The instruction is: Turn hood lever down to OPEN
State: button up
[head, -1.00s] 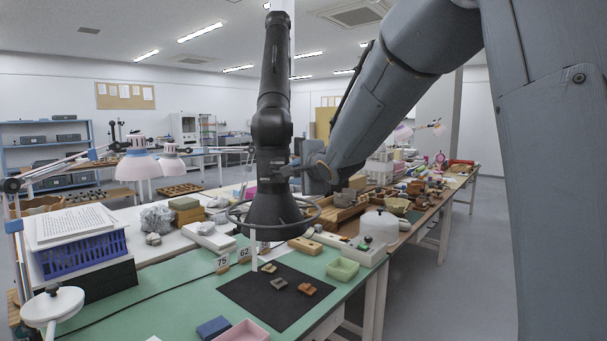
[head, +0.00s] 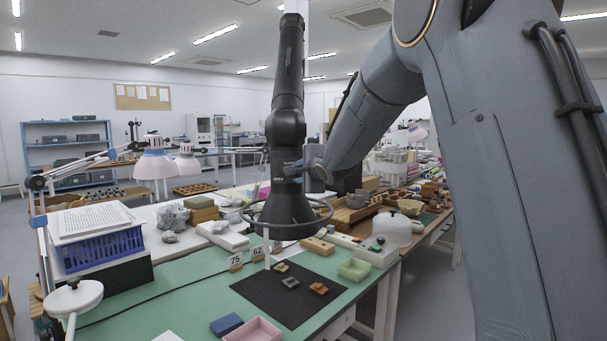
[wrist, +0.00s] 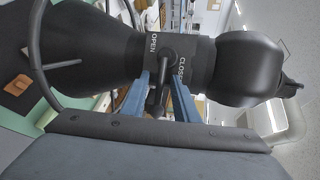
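The black fume hood (head: 283,208) hangs over the green bench, its funnel mouth down and its arm rising above. My gripper (head: 312,172) is at the right side of the hood's neck. In the wrist view the hood lies sideways, with its neck (wrist: 205,65) across the picture. The black lever (wrist: 156,92) comes out of the collar, near the white words OPEN and CLOSE. The two blue fingers of my gripper (wrist: 160,102) stand apart on either side of the lever, with a gap showing at its right. Contact with the left finger is unclear.
A black mat (head: 285,303) with small sherds lies on the green bench below the hood. A ring (head: 325,218) circles the funnel. A white-lidded pot (head: 392,228) and a crowded brown table are at the right. A pink lamp (head: 155,165) and blue basket (head: 103,250) are at the left.

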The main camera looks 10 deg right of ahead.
grip_shut()
dwell(1.2)
